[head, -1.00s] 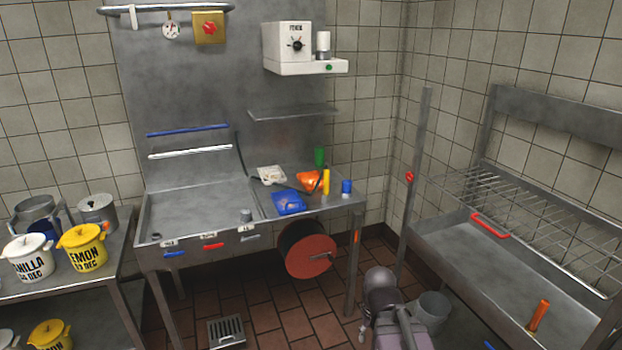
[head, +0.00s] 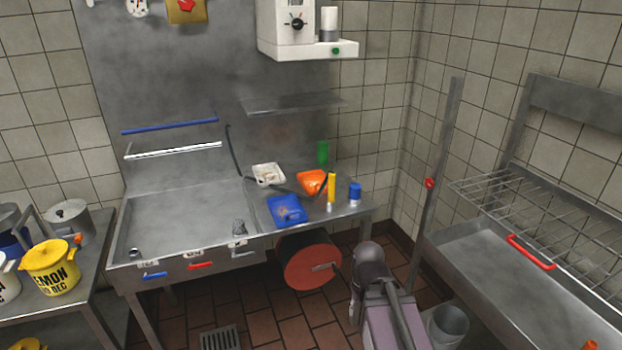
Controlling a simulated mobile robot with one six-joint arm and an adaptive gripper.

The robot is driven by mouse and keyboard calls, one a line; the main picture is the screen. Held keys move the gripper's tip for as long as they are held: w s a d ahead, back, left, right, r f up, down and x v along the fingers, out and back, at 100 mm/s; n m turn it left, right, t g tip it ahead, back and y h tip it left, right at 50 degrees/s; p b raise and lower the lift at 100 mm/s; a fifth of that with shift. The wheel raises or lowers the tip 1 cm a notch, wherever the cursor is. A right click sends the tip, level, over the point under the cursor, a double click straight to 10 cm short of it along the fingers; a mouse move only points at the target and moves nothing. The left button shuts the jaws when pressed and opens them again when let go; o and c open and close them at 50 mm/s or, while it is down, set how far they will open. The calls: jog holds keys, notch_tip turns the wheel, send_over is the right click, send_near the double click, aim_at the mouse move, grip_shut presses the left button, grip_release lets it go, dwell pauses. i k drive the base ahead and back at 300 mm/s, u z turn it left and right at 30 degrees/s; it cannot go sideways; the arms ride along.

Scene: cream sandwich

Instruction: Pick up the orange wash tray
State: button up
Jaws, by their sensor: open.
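The orange wash tray (head: 312,180) lies on the steel drainboard right of the sink basin, toward the back. It looks like a small orange dish; its exact shape is hard to tell at this size. A blue tray (head: 286,211) lies in front of it to the left, and a white tray (head: 267,174) lies behind to the left. A yellow upright bottle (head: 331,188) stands close at its right. Part of my arm shows at the bottom right, below and in front of the sink unit. My gripper's fingers cannot be seen.
A blue cup (head: 355,192) and a green cup (head: 322,152) stand near the orange tray. A steel shelf (head: 290,103) and white wall box (head: 300,40) hang above. A red reel (head: 312,264) hangs below the drainboard. A rack with trough (head: 480,255) stands right.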

aim_at(311, 181)
jog(key=u, duration=0.25)
jog(key=i, duration=1.2)
jog(key=u, duration=0.25)
